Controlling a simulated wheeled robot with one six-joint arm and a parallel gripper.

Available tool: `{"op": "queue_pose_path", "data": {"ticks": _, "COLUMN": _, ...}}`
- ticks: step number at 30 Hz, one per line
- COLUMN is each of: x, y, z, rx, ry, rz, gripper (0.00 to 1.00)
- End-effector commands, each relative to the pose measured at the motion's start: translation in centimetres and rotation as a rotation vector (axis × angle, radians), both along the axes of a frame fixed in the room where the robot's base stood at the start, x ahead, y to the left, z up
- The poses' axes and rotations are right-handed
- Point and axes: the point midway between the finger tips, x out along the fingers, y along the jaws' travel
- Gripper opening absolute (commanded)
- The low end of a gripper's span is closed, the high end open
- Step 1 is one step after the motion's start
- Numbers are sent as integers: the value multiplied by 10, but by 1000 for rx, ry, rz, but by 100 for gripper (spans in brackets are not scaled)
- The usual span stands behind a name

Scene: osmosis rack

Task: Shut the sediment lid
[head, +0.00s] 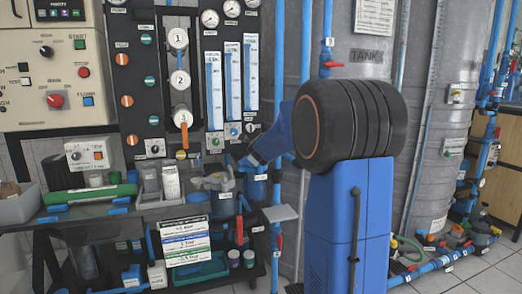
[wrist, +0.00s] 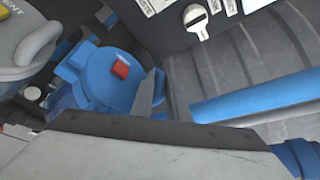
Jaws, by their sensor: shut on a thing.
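A grey lid (head: 213,182) sits low at the front of the rack, left of a blue canister (head: 257,188) in the head view. In the wrist view a grey lid (wrist: 25,40) at the upper left bears lettering ending in "ENT", cut off by the frame. Whether it is fully seated is unclear. My gripper (wrist: 150,130) fills the lower part of the wrist view, its fingertips not clearly seen. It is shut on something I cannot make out. In the head view my arm reaches left to the canisters, and its end is mostly hidden there.
A round blue canister top (wrist: 105,85) with a red piece (wrist: 121,69) is close by in the wrist view. A dark gauge panel (head: 165,90) stands behind, and a grey tank (head: 352,60) stands right. A bench (head: 60,222) with a green cylinder (head: 90,193) is left.

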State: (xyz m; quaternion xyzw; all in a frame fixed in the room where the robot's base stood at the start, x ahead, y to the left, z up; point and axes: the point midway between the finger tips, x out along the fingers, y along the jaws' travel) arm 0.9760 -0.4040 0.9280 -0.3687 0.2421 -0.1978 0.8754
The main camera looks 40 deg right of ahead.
Motion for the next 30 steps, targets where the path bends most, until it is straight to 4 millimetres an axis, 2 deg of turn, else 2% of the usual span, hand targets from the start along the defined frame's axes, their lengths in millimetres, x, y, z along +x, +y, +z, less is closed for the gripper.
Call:
{"op": "queue_pose_path", "data": {"ticks": 5, "x": -1, "y": -4, "z": 4, "rx": -5, "ry": -6, "rz": -8, "gripper": 0}}
{"op": "queue_pose_path", "data": {"ticks": 6, "x": -2, "y": -4, "z": 4, "rx": -5, "ry": -6, "rz": -8, "gripper": 24}}
{"op": "queue_pose_path", "data": {"ticks": 7, "x": -1, "y": -4, "z": 4, "rx": -5, "ry": -6, "rz": -8, "gripper": 31}}
{"op": "queue_pose_path", "data": {"ticks": 30, "x": -1, "y": -2, "z": 1, "rx": 1, "ry": 1, "rz": 0, "gripper": 32}}
